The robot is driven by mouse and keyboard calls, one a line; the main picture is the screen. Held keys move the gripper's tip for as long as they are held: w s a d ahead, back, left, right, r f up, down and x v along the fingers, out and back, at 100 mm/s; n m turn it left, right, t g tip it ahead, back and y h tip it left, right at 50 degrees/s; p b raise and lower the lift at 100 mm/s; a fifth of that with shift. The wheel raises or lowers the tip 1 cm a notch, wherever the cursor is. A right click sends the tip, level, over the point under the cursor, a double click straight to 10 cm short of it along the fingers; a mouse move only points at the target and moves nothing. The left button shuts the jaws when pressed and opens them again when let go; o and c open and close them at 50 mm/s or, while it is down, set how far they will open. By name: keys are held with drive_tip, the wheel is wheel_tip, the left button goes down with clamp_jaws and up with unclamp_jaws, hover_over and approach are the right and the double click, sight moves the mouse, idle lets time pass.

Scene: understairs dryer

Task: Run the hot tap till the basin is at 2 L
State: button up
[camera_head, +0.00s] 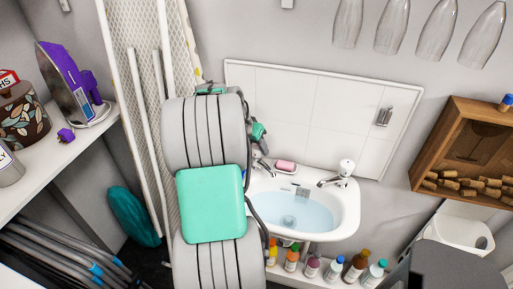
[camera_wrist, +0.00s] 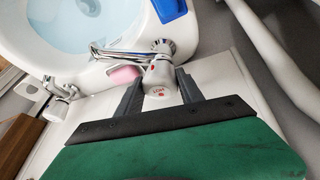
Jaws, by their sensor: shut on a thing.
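The white basin (camera_head: 352,215) holds pale blue water and also shows in the wrist view (camera_wrist: 88,75). I cannot read its volume. The hot tap (camera_wrist: 159,70) has a white knob with red marking and a chrome spout over the basin. My gripper (camera_wrist: 158,82) has one finger on each side of this knob and is shut on it. In the head view, my arm partly hides the hot tap (camera_head: 263,168). The other tap (camera_head: 345,170) is at the basin's right; it also shows in the wrist view (camera_wrist: 58,90). I cannot make out a running stream.
Pink soap (camera_head: 286,166) lies between the taps. Several bottles (camera_head: 335,268) stand below the basin. A wooden box of corks (camera_head: 465,150) hangs at right, and glasses (camera_head: 438,30) hang above. A shelf with a purple iron (camera_head: 70,85) is at left.

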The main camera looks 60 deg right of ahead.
drive_tip(key=shift+c, duration=1.2)
drive_tip(key=shift+s+f+n+t+b, duration=0.15)
drive_tip(key=shift+n+t+b, duration=0.45)
drive_tip(key=shift+n, duration=0.5)
drive_tip(key=shift+r+n+h, duration=0.2)
drive_tip(key=shift+n+h, duration=0.1)
drive_tip(key=shift+n, duration=0.3)
drive_tip(key=o, duration=1.4)
drive_tip(key=shift+c, duration=0.2)
drive_tip(key=v, duration=0.7)
drive_tip(key=shift+a+r, duration=0.2)
drive_tip(key=shift+r, duration=0.15)
